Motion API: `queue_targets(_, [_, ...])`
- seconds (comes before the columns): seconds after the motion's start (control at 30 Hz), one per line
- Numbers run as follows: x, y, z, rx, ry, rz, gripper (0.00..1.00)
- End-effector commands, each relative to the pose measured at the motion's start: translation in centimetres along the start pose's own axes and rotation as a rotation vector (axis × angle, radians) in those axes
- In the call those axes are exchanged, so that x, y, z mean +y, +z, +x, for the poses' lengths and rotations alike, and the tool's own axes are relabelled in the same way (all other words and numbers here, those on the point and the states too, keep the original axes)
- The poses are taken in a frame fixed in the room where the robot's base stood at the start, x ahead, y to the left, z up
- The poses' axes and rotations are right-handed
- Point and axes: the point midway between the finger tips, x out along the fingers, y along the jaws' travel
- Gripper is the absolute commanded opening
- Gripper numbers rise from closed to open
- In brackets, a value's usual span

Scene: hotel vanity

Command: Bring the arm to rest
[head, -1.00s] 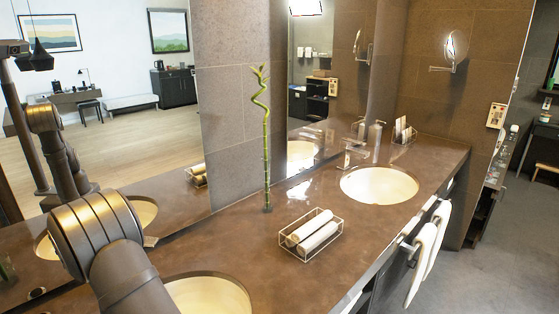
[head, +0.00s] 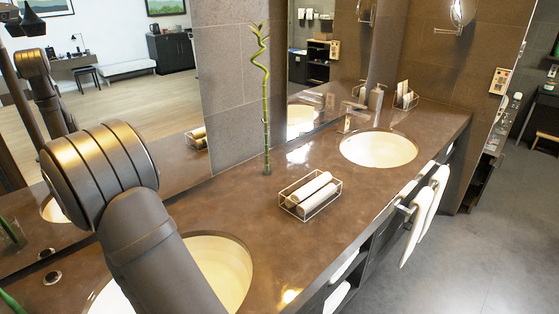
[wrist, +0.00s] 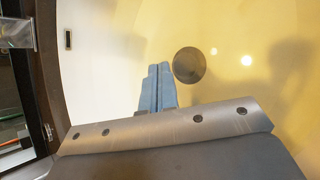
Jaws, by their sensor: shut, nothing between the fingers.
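My gripper shows in the wrist view as two blue fingers (wrist: 156,88) pressed together, shut and empty. It points down over the pale near basin (wrist: 110,45), with the round dark drain (wrist: 189,65) just right of the fingertips. In the head view my arm reaches across the near basin (head: 222,262) at the lower left; the gripper itself is out of that picture.
On the brown counter (head: 250,215) stand a wire tray with rolled white towels (head: 310,192) and a bamboo stalk (head: 266,120). The far basin (head: 378,149) has a faucet (head: 352,112) behind it. White towels (head: 425,205) hang at the front.

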Motion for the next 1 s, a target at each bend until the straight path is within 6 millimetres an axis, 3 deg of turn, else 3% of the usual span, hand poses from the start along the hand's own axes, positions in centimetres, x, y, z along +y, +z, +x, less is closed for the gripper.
queue_targets(0.47, [0.1, 0.1, -0.1, -0.001, 0.000, 0.001, 0.00])
queue_targets(1.0, [-2.0, -1.9, 2.8, -0.002, 0.000, 0.001, 0.00])
